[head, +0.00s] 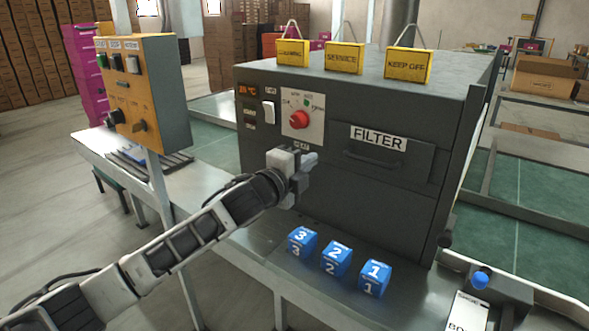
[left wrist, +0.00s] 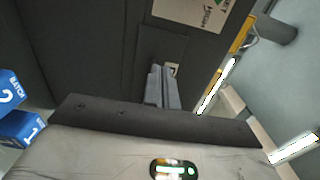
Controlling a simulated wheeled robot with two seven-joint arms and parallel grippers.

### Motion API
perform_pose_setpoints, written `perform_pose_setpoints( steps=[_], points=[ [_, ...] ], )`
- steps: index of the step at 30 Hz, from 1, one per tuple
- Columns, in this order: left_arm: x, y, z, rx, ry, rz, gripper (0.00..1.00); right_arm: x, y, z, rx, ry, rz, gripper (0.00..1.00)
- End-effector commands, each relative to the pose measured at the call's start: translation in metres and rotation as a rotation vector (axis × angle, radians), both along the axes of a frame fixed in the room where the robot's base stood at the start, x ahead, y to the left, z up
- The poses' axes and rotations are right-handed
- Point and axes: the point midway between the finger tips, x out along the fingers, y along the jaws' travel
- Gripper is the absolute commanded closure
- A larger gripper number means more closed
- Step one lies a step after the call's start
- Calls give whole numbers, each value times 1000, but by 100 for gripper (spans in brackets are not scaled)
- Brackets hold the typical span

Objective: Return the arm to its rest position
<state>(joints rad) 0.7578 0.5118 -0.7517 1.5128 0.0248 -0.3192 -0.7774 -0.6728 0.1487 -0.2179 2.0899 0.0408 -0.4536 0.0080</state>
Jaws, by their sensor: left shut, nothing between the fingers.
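My left arm comes in from the left in the head view. My left gripper (head: 308,163) is in front of the dark grey machine (head: 350,190), below its red knob (head: 299,119) and left of the FILTER drawer (head: 385,150). Its fingers are shut and empty. In the left wrist view the shut fingers (left wrist: 163,88) point toward the machine's dark front (left wrist: 100,50). I cannot tell whether they touch it. My right gripper is not in view.
Blue numbered cubes (head: 336,258) stand on the metal ledge below the machine. Yellow signs (head: 343,58) stand on top of it. An orange control box (head: 150,90) stands at the left. A blue button (head: 480,279) is at the lower right.

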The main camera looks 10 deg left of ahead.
Motion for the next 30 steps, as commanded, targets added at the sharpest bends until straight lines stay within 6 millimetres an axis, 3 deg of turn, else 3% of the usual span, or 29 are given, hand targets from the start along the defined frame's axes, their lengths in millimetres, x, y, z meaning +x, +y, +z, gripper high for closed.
perform_pose_setpoints(
  steps=[3,8,11,14,16,21,27,30],
  points=[
    [-18,7,-2,3,1,-1,100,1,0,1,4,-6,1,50],
    [-31,13,-1,1,2,-1,100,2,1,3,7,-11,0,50],
    [-40,9,-13,-31,31,-6,100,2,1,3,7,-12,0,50],
    [-60,-3,-47,-137,122,-17,100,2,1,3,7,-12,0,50],
    [-83,-13,-81,-259,222,-17,100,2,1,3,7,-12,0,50],
    [-158,-28,-163,-628,508,53,100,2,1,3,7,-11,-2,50],
    [-256,-19,-237,-1032,793,262,100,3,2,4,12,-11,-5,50],
    [-300,-8,-260,-1184,887,385,100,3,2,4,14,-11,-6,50]
  ],
)
